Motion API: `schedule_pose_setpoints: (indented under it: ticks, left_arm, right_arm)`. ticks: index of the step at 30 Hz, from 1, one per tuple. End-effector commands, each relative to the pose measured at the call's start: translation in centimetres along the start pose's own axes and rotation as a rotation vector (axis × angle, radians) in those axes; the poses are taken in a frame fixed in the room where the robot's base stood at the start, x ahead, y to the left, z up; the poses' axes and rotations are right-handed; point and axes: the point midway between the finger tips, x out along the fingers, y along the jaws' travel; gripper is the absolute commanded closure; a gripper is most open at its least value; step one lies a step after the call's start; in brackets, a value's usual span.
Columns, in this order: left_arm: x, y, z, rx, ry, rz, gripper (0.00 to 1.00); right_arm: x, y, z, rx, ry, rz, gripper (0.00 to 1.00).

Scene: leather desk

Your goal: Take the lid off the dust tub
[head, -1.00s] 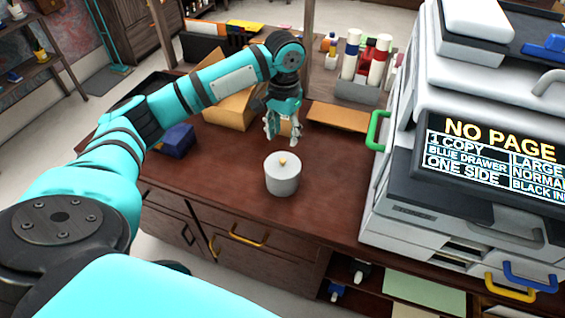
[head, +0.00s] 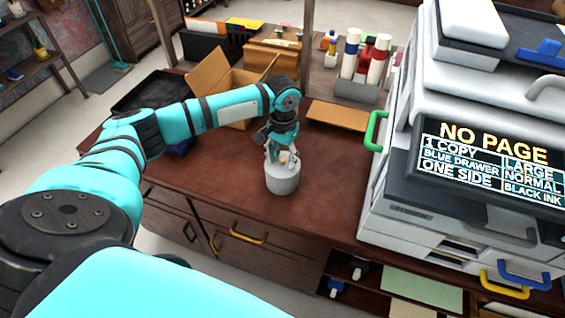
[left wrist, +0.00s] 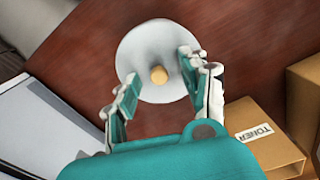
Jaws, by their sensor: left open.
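The dust tub (head: 282,183) is a light grey round tub standing upright on the brown desk in the head view. Its pale lid (left wrist: 150,48) is on top and shows from above in the left wrist view, with a small tan knob (left wrist: 159,75) near its middle. My left gripper (head: 279,158) is right over the lid and hides part of it in the head view. In the left wrist view its fingers (left wrist: 158,88) are spread on either side of the knob, with gaps between them and the knob. My right gripper is not in view.
A large copier (head: 450,200) with a green handle stands at the right. A cardboard box (head: 215,75) and a black tray (head: 150,92) are behind my left arm. A toner box (left wrist: 262,140) shows in the left wrist view. Desk space in front of the tub is clear.

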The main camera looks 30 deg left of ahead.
Motion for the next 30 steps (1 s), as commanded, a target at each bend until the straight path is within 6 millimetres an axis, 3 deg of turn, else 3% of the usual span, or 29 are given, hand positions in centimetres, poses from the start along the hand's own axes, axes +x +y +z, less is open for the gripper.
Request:
schedule_pose_setpoints:
  ticks: [2,11,23,30]
  left_arm:
    - [0.0,0.0,0.0,0.0,0.0,0.0,0.61]
    - [-0.1,0.0,0.0,0.0,0.0,0.0,1.0]
    - [-0.6,0.0,0.0,0.0,0.001,0.0,1.0]
    - [-3.3,0.1,-0.1,0.001,0.004,0.002,1.0]
  right_arm:
    - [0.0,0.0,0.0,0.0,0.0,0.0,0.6]
    - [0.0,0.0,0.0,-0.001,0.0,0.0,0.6]
    - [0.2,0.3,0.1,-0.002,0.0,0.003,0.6]
    - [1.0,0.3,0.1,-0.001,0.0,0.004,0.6]
